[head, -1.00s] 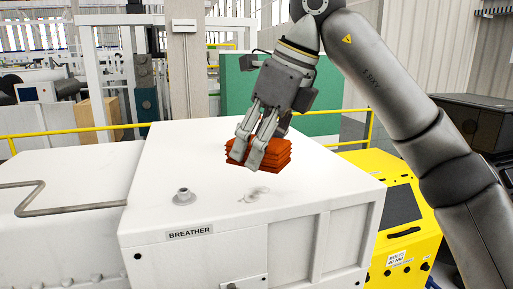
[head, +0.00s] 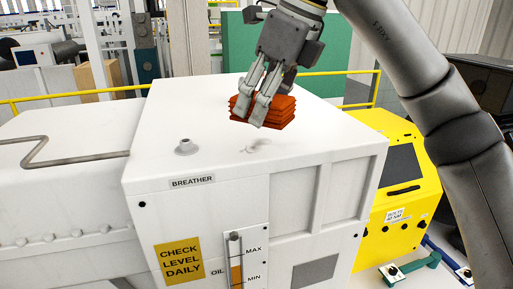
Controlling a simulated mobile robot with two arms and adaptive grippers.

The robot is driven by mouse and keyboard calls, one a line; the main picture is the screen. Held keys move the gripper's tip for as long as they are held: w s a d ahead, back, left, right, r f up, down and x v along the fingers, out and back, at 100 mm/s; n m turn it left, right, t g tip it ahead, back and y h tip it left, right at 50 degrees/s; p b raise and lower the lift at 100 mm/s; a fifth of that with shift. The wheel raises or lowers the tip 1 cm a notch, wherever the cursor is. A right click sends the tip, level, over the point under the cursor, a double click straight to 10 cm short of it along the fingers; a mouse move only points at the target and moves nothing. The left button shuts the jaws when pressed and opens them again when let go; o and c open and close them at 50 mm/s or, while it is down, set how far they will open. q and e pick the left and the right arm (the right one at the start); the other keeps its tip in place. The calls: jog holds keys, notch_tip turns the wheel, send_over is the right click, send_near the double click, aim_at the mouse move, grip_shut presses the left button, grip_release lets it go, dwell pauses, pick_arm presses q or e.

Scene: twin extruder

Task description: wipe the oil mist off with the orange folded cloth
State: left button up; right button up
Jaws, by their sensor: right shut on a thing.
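The orange folded cloth (head: 285,113) is a stack of layers above the white housing's top. My right gripper (head: 257,112) is shut on it, its fingers pointing down and covering part of the cloth. I cannot tell whether the cloth touches the surface. A small greyish smear (head: 257,149), which looks like the oil mist, lies on the white top (head: 220,110) just in front of the cloth. My left gripper is out of view.
A breather fitting (head: 187,147) sticks up left of the smear, above the BREATHER label (head: 192,181). An oil level gauge (head: 236,262) is on the front face. A yellow machine (head: 405,175) stands to the right. A bent pipe (head: 75,157) lies at left.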

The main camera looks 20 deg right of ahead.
aim_at(254, 152)
jog(key=shift+f+b, duration=0.5)
jog(key=shift+f, duration=0.3)
jog(key=shift+f+b, duration=1.95)
jog(key=shift+f, duration=0.7)
jog(key=o, duration=1)
jog(key=shift+r, duration=0.1)
jog(key=shift+o, duration=0.2)
jog(key=shift+c, duration=1.2)
jog(key=shift+r, duration=0.15)
jog(key=shift+r+p, duration=0.7)
jog(key=shift+p, duration=0.15)
